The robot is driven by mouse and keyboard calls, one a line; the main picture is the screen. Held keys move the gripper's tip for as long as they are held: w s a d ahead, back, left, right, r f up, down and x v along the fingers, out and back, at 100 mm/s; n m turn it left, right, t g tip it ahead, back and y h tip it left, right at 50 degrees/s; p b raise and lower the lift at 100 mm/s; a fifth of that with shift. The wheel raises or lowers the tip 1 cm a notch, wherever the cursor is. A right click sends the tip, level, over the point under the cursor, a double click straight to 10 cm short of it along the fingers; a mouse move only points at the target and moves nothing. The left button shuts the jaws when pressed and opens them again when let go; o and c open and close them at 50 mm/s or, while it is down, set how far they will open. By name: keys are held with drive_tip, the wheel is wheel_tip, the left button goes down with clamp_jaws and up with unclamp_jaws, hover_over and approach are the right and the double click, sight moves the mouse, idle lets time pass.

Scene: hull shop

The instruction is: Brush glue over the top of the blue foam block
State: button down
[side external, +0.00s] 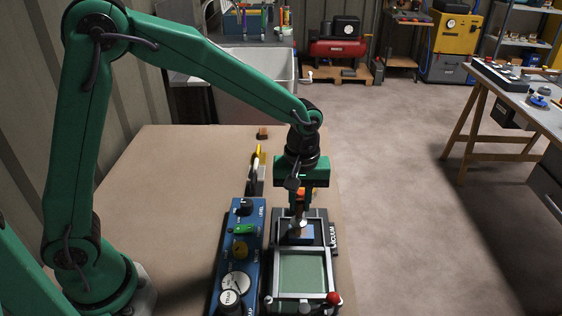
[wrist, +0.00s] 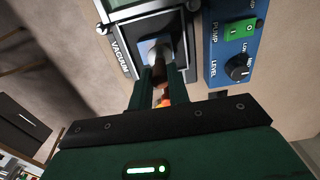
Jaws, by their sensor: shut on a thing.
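The blue foam block (side external: 305,238) lies on the far end of the black vacuum fixture (side external: 318,228), beyond its framed pale green panel. My gripper (side external: 300,197) is above the block, pointing down, shut on a brush (side external: 299,221) with an orange-brown handle. The brush's lower end is at the block's top; I cannot tell whether it touches. In the wrist view the brush (wrist: 164,68) is between my fingers, with a rounded grey shape at its far end.
A blue control box (side external: 242,255) with a green switch, knobs and dials stands close left of the fixture. A holder with a yellow item (side external: 257,160) and a small brown block (side external: 263,133) are farther back. A red ball knob (side external: 333,298) sits at the front. The table's left is clear.

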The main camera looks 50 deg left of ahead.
drive_tip(key=shift+w+d, duration=0.1)
drive_tip(key=shift+w+d, duration=0.4)
drive_tip(key=shift+w+d, duration=0.15)
idle(0.3)
drive_tip(key=shift+w+d, duration=0.35)
drive_tip(key=shift+s+a, duration=0.1)
drive_tip(key=shift+s+a, duration=0.4)
drive_tip(key=shift+s+a, duration=0.15)
idle(0.5)
drive_tip(key=shift+s+a, duration=0.35)
